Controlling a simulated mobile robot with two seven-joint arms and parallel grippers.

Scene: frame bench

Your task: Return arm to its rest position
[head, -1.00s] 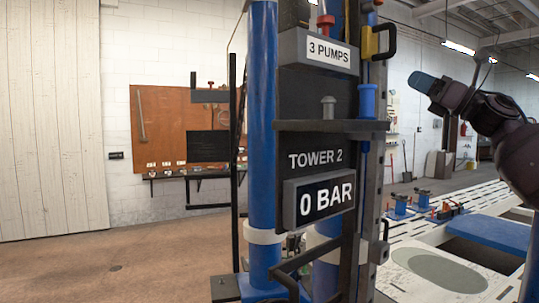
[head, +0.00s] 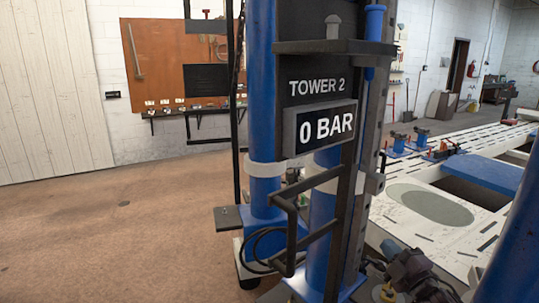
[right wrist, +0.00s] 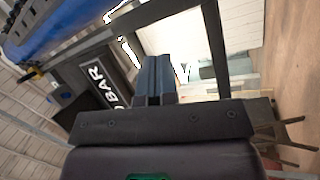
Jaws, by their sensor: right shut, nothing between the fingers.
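My right gripper (head: 390,247) is low in the head view, right of the tower's foot, with its blue fingertips towards the upper left. Its dark wrist (head: 413,268) shows behind the tips. In the right wrist view the two blue-grey fingers (right wrist: 154,78) lie together, shut, with nothing held. The blue tower (head: 262,110) with its "TOWER 2" panel and "0 BAR" display (head: 326,127) stands to the gripper's left in the head view. The display also shows, turned, in the wrist view (right wrist: 103,86). My left gripper is not in view.
A black bent handle frame (head: 290,215) juts from the tower's front. A white slotted bench (head: 400,225) with a blue plate (head: 485,172) and several small clamps lies at right. A blue post (head: 515,250) stands at the right edge. The brown floor at left is clear.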

